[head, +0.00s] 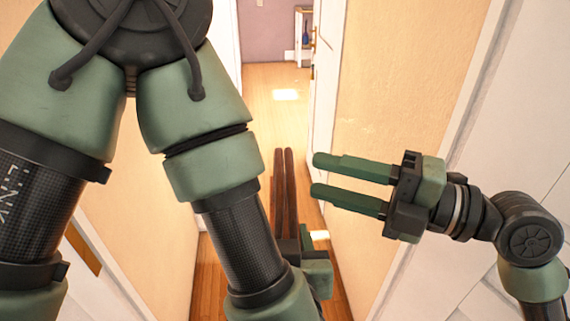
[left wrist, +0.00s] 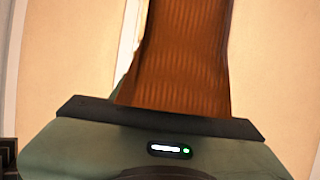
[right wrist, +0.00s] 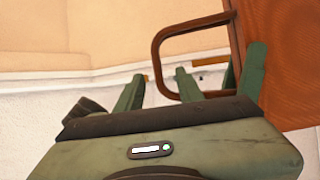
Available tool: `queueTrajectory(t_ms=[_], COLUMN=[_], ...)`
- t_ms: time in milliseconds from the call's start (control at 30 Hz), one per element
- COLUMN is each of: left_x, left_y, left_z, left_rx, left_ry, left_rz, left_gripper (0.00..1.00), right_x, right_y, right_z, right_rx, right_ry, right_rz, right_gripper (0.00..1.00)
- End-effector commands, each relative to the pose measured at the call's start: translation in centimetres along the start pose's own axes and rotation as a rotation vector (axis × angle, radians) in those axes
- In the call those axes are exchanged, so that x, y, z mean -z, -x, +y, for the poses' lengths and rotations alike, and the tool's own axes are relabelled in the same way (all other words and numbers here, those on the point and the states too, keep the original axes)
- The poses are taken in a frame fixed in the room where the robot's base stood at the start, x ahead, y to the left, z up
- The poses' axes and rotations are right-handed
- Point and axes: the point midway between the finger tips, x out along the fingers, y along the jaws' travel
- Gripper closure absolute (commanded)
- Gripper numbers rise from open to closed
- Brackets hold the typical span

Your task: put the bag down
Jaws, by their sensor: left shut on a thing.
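The brown bag (head: 283,190) shows in the head view as two narrow dark strips, seen almost edge-on. My left gripper (head: 311,262) is shut on it, with its fingers mostly hidden by the left arm. In the left wrist view the ribbed brown bag (left wrist: 185,60) rises straight from the gripper. In the right wrist view a brown panel of the bag (right wrist: 290,60) and a looped handle (right wrist: 158,60) show. My right gripper (head: 317,175) is open, its fingers apart with nothing between them, to the right of the bag. The bag's underside is hidden.
I face a narrow corridor with cream walls (head: 395,110) on both sides and a wooden floor (head: 265,115). A white door (head: 326,75) stands open ahead on the right. The floor farther along the corridor looks clear.

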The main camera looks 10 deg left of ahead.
Motion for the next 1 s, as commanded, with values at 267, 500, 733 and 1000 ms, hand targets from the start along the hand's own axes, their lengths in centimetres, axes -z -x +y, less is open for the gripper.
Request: queueTrajectory(t_ms=[267,500,733,1000], left_x=[0.2,0.2,0.2,0.2], left_y=[0.0,0.0,0.0,0.0], left_z=[0.0,0.0,0.0,0.0], left_rx=[0.0,0.0,0.0,0.0], left_ry=[0.002,0.002,0.002,0.002], left_rz=[0.006,0.006,0.006,0.007], left_gripper=[1.0,1.0,1.0,1.0], right_x=[0.1,0.0,0.0,0.0], right_y=[-5.2,-7.5,-7.8,-7.8], right_z=[0.1,0.0,0.0,0.0], right_rx=[-0.002,0.0,0.001,0.002], right_ry=[-0.001,-0.002,-0.002,-0.002], right_rz=[0.004,0.0,0.0,0.0], right_gripper=[0.63,0.63,0.63,1.0])
